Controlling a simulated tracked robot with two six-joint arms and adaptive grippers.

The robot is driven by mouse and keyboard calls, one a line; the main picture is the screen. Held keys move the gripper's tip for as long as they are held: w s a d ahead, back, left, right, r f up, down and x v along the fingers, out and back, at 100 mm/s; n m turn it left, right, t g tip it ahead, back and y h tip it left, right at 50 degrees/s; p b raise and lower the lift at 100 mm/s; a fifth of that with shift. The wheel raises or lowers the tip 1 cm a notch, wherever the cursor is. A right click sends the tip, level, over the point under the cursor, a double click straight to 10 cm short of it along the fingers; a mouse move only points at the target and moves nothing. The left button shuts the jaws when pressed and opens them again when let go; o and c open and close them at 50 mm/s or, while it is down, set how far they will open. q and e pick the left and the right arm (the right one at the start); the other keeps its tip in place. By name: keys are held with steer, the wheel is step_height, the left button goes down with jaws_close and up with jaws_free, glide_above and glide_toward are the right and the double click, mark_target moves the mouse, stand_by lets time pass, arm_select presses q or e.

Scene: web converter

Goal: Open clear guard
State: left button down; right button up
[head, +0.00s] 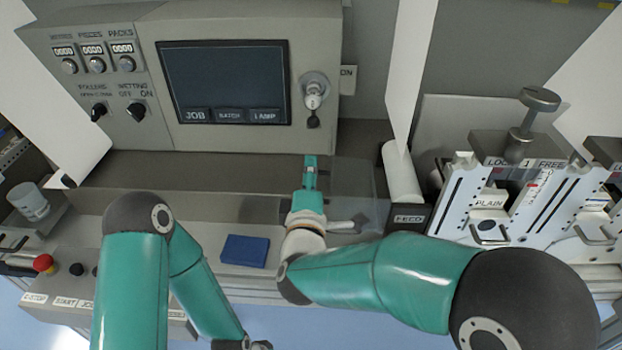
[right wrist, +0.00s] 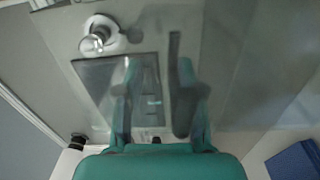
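The clear guard (head: 352,185) is a see-through panel low on the machine, below and right of the screen; its edges are faint. My right gripper (head: 310,172) reaches up at the guard's left side, below the key switch. In the right wrist view its two green fingers (right wrist: 157,95) stand apart. A dark upright bar (right wrist: 175,50) shows beside the right finger; I cannot tell whether it touches or belongs to the guard. My left gripper (head: 256,345) is partly cut off at the bottom edge, and its fingers are unclear.
The console screen (head: 223,82) and key switch (head: 314,92) stand behind my right gripper. A blue block (head: 245,250) lies on the front ledge between my arms. A white roller (head: 402,172) and slotted plates (head: 500,205) stand to the right. A red stop button (head: 43,262) is at left.

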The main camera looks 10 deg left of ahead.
step_height(320, 180, up, 9)
steer(key=shift+f, duration=0.1)
stand_by(0.3)
